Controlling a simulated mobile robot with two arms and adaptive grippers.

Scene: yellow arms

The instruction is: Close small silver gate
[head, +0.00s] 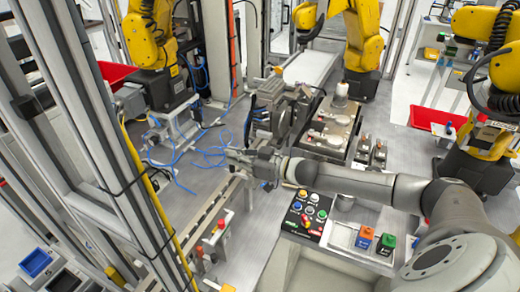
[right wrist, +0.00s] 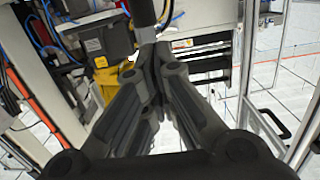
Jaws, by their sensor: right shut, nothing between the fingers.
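My right arm comes in from the lower right in the head view. Its gripper (head: 238,156) is above the grey work surface, near loose blue cables. In the right wrist view the fingers of this gripper (right wrist: 150,58) are together and empty. A silver-framed clear panel with a dark handle (right wrist: 275,124) stands at the right of the wrist view, apart from the fingers; it may be the small silver gate. In the head view tall silver framing (head: 85,110) stands at the left; I cannot tell which part is the gate. My left gripper is not in view.
Yellow robot arms (head: 150,35) stand around the cell. A button panel (head: 308,215) lies below my right forearm. A conveyor rail (head: 212,218) is below the gripper. Blue cables (head: 212,152) lie loose on the work surface. Red bins (head: 436,121) stand at the sides.

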